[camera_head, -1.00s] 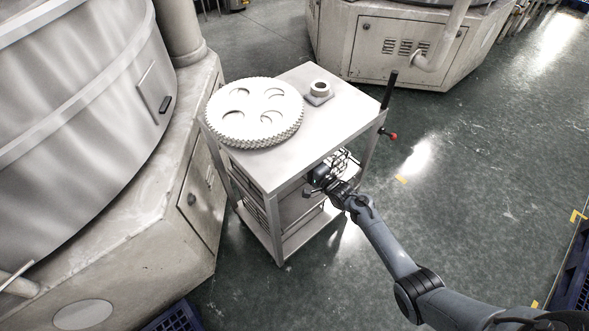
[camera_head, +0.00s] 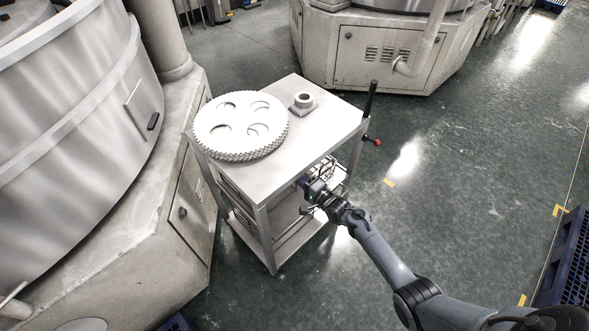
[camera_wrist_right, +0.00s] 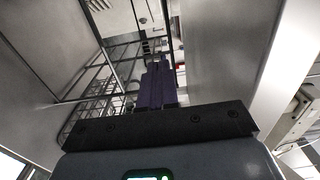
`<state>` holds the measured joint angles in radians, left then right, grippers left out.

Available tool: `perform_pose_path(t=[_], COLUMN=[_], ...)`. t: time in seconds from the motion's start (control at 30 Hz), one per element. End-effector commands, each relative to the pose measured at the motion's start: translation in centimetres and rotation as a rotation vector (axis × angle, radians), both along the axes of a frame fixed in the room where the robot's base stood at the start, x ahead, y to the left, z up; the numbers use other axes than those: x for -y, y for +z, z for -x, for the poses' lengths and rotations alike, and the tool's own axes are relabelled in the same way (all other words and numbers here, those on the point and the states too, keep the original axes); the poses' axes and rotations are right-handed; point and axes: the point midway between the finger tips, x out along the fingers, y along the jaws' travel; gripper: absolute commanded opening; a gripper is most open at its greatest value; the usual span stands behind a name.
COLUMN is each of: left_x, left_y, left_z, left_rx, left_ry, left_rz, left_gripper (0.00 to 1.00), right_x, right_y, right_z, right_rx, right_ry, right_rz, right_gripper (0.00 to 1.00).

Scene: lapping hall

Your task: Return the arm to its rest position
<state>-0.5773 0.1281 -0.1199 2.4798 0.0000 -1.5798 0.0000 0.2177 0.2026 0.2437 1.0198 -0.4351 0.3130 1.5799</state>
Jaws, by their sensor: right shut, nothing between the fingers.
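My right arm comes in from the lower right of the head view. Its gripper (camera_head: 308,187) is at the open side of a metal cart (camera_head: 318,141), just below the top plate's edge. In the right wrist view, the dark fingers (camera_wrist_right: 157,82) are shut together with nothing between them. Grey panels and a wire rack (camera_wrist_right: 100,95) of the cart surround them closely. The fingertips are partly hidden in the head view. My left gripper is not in view.
A toothed disc (camera_head: 240,126) with holes and a small ring block (camera_head: 303,102) lie on the cart top. A red-knobbed lever (camera_head: 375,142) stands at its right corner. Large machines stand left (camera_head: 75,120) and behind (camera_head: 385,50). Open floor lies right; a blue pallet (camera_head: 570,260) is at the edge.

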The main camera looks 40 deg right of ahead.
Motion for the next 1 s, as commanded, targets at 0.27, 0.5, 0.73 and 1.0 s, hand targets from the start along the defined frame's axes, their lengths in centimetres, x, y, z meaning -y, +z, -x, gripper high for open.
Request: perform_pose_path(t=[0.27, 0.5, 0.73, 1.0], left_x=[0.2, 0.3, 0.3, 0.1], left_y=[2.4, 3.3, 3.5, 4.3], left_z=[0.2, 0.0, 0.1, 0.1], left_rx=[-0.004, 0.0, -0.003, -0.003], left_ry=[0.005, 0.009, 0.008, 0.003], left_rz=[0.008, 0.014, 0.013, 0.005], left_gripper=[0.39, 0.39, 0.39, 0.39], right_x=[0.8, 1.2, 1.3, -1.4], right_y=[0.2, 0.1, -0.5, -4.0], right_z=[5.8, 8.8, 10.3, 15.7], right_rx=[-0.002, -0.001, -0.01, -0.099], right_ry=[0.0, 0.001, 0.0, 0.046], right_rz=[0.0, 0.0, 0.0, 0.001], right_gripper=[0.0, 0.0, 0.0, 0.0])
